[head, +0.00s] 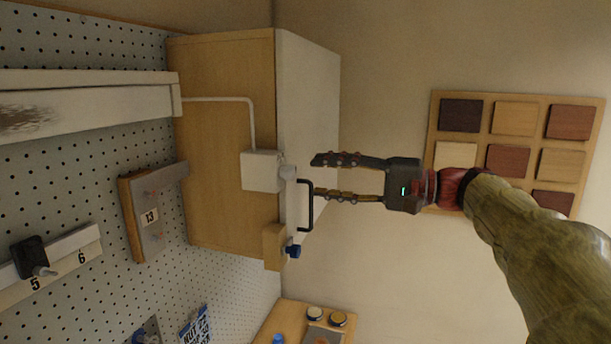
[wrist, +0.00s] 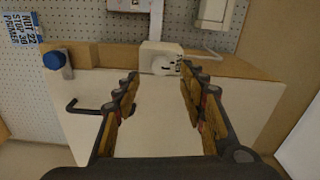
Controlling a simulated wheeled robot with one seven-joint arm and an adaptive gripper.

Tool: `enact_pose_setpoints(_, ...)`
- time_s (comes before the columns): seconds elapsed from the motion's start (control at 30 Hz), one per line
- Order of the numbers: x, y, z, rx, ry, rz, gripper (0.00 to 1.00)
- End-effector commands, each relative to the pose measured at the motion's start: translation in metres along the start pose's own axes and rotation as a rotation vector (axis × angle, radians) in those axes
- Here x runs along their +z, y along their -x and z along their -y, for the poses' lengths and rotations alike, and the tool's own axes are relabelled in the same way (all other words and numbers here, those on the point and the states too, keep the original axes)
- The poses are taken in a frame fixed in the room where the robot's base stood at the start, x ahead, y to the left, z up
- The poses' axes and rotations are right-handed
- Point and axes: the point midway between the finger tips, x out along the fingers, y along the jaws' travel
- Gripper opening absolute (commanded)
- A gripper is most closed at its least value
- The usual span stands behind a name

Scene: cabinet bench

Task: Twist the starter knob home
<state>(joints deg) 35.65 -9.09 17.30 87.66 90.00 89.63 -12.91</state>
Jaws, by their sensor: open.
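In the wrist view both fingers of my gripper (wrist: 160,77) frame the box. The knob's turn angle is too small to read.
A black bar handle (head: 309,206) on the cabinet's white face (head: 307,110) is close beside one finger. A blue knob (head: 293,251) sits on a wooden block nearby. A pipe (head: 250,115) leads from the box. Pegboard (head: 80,155) is beyond; a wood-sample board (head: 430,150) hangs behind my gripper.

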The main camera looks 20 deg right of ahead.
Motion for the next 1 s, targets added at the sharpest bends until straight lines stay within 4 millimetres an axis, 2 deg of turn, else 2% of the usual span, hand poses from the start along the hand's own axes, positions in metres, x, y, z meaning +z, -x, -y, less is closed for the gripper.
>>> enact_pose_setpoints(0.1,-0.001,0.025,0.0,0.0,0.0,-0.005,0.42)
enact_pose_setpoints(0.33,-0.001,0.052,0.0,-0.001,0.0,-0.001,0.42)
enact_pose_setpoints(0.5,0.0,0.058,0.0,-0.001,0.001,0.0,0.42)
enact_pose_setpoints(1.0,-0.003,0.058,-0.001,0.002,-0.012,-0.011,0.42)
